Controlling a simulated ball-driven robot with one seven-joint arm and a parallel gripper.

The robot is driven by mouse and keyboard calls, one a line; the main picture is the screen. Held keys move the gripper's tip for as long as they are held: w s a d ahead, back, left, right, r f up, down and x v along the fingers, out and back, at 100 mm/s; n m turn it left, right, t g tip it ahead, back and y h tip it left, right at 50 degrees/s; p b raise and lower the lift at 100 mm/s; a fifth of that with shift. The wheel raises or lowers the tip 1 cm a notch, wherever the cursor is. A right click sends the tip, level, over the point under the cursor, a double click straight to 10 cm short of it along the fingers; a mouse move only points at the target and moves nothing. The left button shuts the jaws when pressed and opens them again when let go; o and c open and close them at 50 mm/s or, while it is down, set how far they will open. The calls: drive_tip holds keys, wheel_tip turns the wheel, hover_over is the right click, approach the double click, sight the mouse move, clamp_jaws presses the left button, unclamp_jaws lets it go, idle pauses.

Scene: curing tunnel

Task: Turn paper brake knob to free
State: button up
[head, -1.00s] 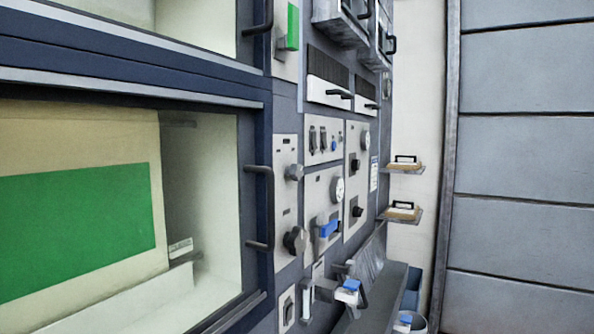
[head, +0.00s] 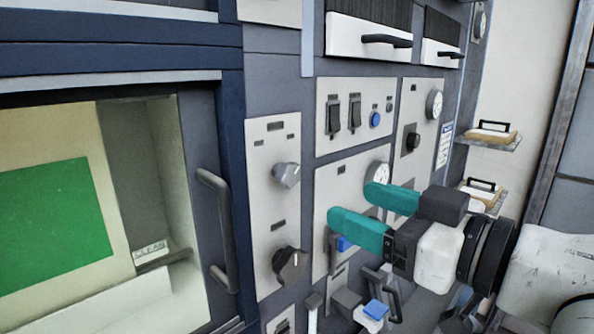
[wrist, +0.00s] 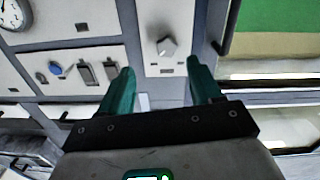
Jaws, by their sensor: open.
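A panel left of the switches carries two knobs in the head view: a light grey knob (head: 286,175) above and a dark grey knob (head: 290,265) below. Their labels are too small to read, so I cannot tell which is the paper brake knob. My gripper (head: 350,203) is open and empty, its teal fingers pointing left, to the right of both knobs in the picture. In the wrist view, a light grey knob (wrist: 166,46) shows beyond the gap between the fingertips of my gripper (wrist: 162,68), apart from them.
A bar handle (head: 222,230) stands out from the window door left of the knob panel. Switches (head: 343,115), a blue button (head: 375,119) and a dial (head: 434,104) are on neighbouring panels. A blue-topped part (head: 375,309) juts out below my gripper.

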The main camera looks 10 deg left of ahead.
sight(293, 174)
drive_tip(key=shift+n, duration=0.3)
drive_tip(key=p+x, duration=0.1)
drive_tip(key=x, duration=0.2)
drive_tip(key=r+p+x, duration=0.1)
drive_tip(key=x, duration=0.3)
drive_tip(key=p+x, duration=0.1)
drive_tip(key=x, duration=0.3)
drive_tip(key=shift+s+a+r, duration=0.35)
drive_tip(key=shift+s, duration=0.05)
drive_tip(key=shift+c, duration=0.4)
drive_tip(key=c, duration=1)
drive_tip(key=shift+o, duration=0.2)
